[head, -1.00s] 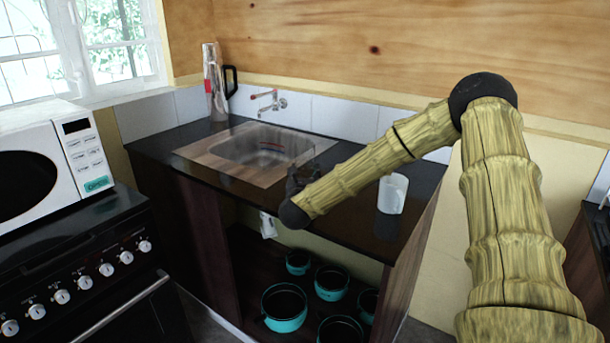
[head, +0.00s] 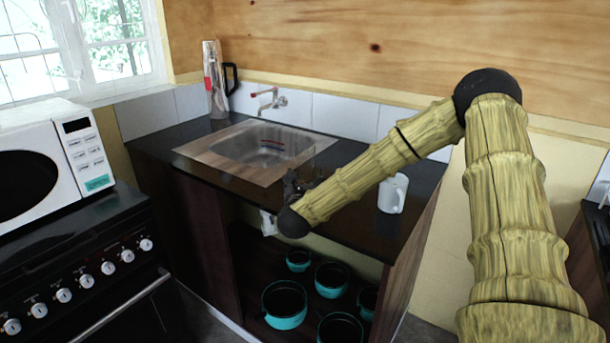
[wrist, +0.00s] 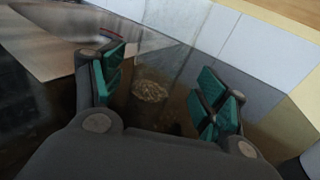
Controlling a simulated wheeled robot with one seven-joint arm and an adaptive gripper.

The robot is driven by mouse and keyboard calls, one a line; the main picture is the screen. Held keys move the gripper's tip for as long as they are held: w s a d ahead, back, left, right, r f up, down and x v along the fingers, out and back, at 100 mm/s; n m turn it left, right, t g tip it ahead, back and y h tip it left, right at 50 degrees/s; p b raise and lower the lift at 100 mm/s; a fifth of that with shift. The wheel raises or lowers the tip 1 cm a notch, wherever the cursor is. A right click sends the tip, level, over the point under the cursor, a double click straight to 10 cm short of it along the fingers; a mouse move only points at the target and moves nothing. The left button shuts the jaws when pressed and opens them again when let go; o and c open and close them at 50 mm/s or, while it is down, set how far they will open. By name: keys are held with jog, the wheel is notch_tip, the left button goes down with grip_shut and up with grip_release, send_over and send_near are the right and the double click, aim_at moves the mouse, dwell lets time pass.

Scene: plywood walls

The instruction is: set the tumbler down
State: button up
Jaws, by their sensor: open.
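The tumbler (wrist: 157,68) is clear glass, very faint against the dark counter, with a brownish speckled patch showing at its base. In the wrist view it is between the spread green-padded fingers of my gripper (wrist: 166,80). It looks upright on the counter, with a gap to the right finger; whether it touches the left finger I cannot tell. In the head view my gripper (head: 293,186) is at the counter's front edge, mostly hidden behind my own wrist, and the tumbler is hard to make out there.
The dark counter (head: 345,205) holds a sink (head: 262,147) behind my gripper and a white mug (head: 392,194) to the right. A tall flask (head: 215,85) stands at the back left. Several teal pots (head: 285,305) are on the shelf below. A microwave (head: 40,155) is at left.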

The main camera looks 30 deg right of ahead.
jog(key=b+v, duration=0.1)
jog(key=v, duration=0.6)
jog(key=shift+s+a+r, duration=0.1)
jog(key=shift+s+a, duration=0.15)
jog(key=shift+a, duration=0.1)
